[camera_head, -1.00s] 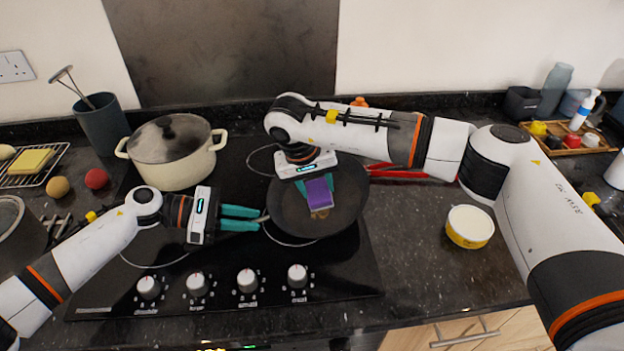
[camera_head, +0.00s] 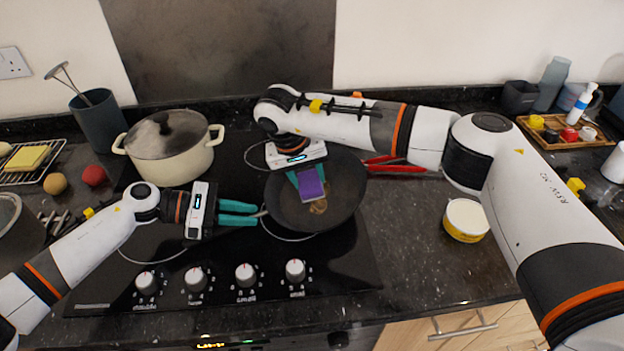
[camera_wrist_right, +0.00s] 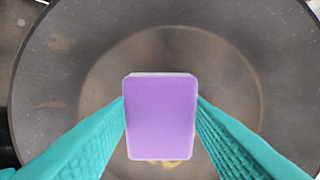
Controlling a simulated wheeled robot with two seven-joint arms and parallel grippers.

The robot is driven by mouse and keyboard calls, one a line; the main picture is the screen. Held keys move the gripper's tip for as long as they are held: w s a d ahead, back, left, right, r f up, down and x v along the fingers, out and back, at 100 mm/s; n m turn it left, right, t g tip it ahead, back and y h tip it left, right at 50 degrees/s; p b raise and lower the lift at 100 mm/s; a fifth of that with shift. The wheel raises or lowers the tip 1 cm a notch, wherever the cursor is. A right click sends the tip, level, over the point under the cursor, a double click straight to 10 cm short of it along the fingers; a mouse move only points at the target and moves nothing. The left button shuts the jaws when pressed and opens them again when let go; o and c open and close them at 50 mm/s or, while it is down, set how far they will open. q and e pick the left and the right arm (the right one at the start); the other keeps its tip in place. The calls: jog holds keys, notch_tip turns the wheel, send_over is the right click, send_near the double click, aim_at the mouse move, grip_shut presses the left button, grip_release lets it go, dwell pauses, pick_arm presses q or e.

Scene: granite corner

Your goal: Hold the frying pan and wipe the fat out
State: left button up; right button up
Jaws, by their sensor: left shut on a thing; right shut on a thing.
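The dark frying pan (camera_head: 345,190) sits on the black hob. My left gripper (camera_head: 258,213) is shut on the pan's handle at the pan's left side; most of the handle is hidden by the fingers. My right gripper (camera_head: 299,177) is over the left half of the pan, shut on a purple sponge (camera_head: 310,185). The sponge also shows between the teal fingers in the right wrist view (camera_wrist_right: 160,115). A brown fat patch (camera_head: 319,207) lies in the pan just below the sponge. Fainter brown smears (camera_wrist_right: 60,43) show on the pan in the wrist view.
A cream lidded pot (camera_head: 172,147) stands behind my left gripper. Red-handled tongs or a similar tool (camera_head: 395,168) lie right of the pan. A yellow-and-white tub (camera_head: 466,220) stands on the worktop. Hob knobs (camera_head: 245,274) line the front.

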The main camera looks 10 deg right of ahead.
aim_at(321, 190)
jog(key=shift+s+d, duration=0.4)
jog(key=shift+s, duration=0.45)
jog(key=shift+s+d, duration=0.4)
jog(key=shift+s, duration=0.4)
jog(key=shift+v, duration=3)
jog(key=shift+r, duration=0.1)
jog(key=v, duration=0.2)
jog(key=shift+a+r, duration=0.15)
jog(key=shift+r, duration=0.2)
jog(key=shift+d+x, duration=0.15)
jog(key=shift+x, duration=1.55)
jog(key=shift+d+x, duration=0.1)
jog(key=shift+x, duration=1.6)
jog(key=shift+x, duration=1.05)
